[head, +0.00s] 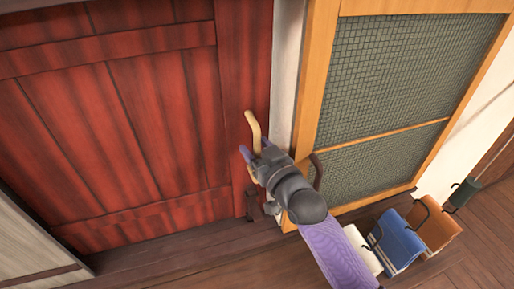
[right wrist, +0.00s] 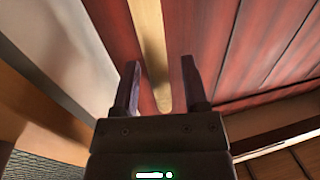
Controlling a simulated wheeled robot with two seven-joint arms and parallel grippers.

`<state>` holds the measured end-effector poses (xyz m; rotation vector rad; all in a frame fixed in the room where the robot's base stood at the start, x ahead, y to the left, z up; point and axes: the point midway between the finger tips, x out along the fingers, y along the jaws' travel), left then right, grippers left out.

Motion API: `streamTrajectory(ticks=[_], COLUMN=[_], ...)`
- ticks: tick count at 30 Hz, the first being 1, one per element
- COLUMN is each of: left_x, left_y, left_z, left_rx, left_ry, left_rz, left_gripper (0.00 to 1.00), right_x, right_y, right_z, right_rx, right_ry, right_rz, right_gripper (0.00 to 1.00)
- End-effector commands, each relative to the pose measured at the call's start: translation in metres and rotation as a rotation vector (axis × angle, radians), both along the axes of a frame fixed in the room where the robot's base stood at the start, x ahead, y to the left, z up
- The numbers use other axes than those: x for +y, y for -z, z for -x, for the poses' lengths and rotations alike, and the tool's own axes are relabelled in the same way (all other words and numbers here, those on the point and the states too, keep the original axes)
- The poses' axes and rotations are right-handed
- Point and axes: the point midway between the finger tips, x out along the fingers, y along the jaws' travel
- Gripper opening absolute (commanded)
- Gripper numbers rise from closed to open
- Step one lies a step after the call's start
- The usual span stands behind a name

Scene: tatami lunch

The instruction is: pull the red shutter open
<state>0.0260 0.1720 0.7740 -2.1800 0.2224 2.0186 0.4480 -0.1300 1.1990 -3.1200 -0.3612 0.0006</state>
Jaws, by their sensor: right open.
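The red shutter (head: 165,120) is a wooden panelled door filling the left of the head view, and it looks closed. Its pale tan handle (head: 253,128) stands upright near the shutter's right edge. My right gripper (head: 254,150) is open at the lower part of the handle. In the right wrist view the handle (right wrist: 152,45) runs down between the two fingers of my right gripper (right wrist: 160,75), with gaps on both sides. I cannot tell how deep the handle sits between them. The red shutter (right wrist: 205,45) fills much of that view. My left gripper is not in view.
A wood-framed mesh panel (head: 400,80) with a dark handle (head: 317,172) stands right of the shutter, past a pale wall strip (head: 284,75). Blue (head: 400,240) and orange (head: 435,226) hanging items are low at the right, near my right arm. A wooden sill (head: 170,245) runs below the shutter.

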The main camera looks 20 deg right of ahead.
Motion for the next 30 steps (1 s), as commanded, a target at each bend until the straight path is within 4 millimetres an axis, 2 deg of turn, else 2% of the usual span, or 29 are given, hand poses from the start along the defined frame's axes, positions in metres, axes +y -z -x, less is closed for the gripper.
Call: streamTrajectory(ticks=[2,10,30], left_x=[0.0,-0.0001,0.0], left_y=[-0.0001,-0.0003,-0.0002], left_z=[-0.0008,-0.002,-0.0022], left_rx=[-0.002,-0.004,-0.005], left_ry=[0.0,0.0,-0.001], left_rz=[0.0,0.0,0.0], left_gripper=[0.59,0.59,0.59], right_x=[0.0,-0.0002,-0.0002], right_y=[0.0,0.0,0.0001], right_z=[0.0002,0.0004,0.0006], right_rx=[0.0,0.0,0.0], right_ry=[0.0,0.0,0.0], right_rz=[0.0,0.0,0.001], right_gripper=[0.57,0.02,0.0])
